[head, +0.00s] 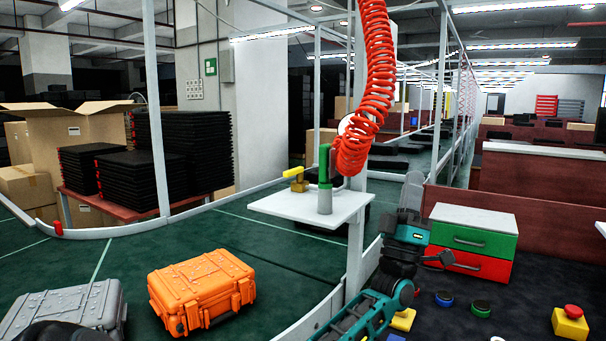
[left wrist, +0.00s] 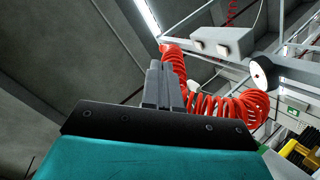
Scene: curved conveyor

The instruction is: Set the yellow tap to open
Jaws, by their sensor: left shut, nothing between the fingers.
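The yellow tap (head: 297,180) is on the white shelf (head: 290,206), left of a grey post with a green top (head: 325,182). My left gripper (head: 413,182) points upward, right of the shelf and apart from the tap. In the left wrist view its grey fingers (left wrist: 163,84) are shut together with nothing between them. My right gripper is not in view.
A red coiled hose (head: 362,100) hangs by the grey post, between tap and left gripper. A thin metal upright (head: 355,245) stands beside the shelf. Green and red drawers (head: 470,240) and several buttons (head: 481,308) are at right. An orange case (head: 200,290) lies on the green conveyor.

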